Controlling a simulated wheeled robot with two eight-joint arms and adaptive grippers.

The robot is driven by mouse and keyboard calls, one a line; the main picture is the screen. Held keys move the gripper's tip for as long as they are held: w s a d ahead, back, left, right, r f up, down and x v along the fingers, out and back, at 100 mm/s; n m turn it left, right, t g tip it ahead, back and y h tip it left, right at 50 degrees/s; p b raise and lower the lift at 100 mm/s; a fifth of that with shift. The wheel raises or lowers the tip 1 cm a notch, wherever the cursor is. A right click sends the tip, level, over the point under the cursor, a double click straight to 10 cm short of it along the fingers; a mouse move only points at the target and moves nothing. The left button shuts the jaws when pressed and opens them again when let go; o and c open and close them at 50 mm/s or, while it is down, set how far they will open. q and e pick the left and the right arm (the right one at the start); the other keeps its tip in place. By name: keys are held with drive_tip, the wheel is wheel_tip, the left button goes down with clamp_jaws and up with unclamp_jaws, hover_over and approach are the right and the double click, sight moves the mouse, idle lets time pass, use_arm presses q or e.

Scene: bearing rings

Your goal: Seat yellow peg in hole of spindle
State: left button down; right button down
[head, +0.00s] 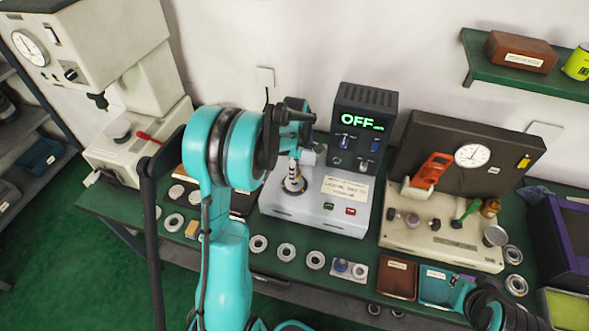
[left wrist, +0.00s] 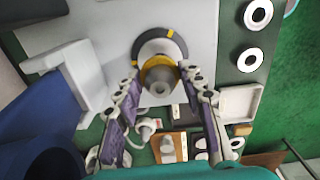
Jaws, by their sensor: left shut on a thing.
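My left gripper (head: 294,154) points down over the grey heater unit (head: 310,212). In the left wrist view its two fingertips (left wrist: 162,78) close on a round grey piece with a yellow collar, which looks like the yellow peg (left wrist: 160,76). Directly beyond it is a dark ring with yellow marks (left wrist: 147,48), in line with the spindle (head: 294,184) on the unit. The peg covers the hole, so I cannot tell whether it is in it or above it. My right gripper (head: 490,305) is dark and partly cut off at the lower right; its fingers are unclear.
The heater's display tower (head: 361,130) reads OFF, close right of my left gripper. Several bearing rings (head: 287,252) lie along the green bench's front. A gauge panel (head: 465,155) with tools stands right. A press (head: 105,70) stands left.

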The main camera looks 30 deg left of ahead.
use_arm(q)
drive_tip(key=shift+f+b, duration=1.7)
drive_tip(key=shift+f, duration=0.25)
drive_tip(key=c, duration=0.9)
unclamp_jaws()
drive_tip(key=shift+o, duration=0.2)
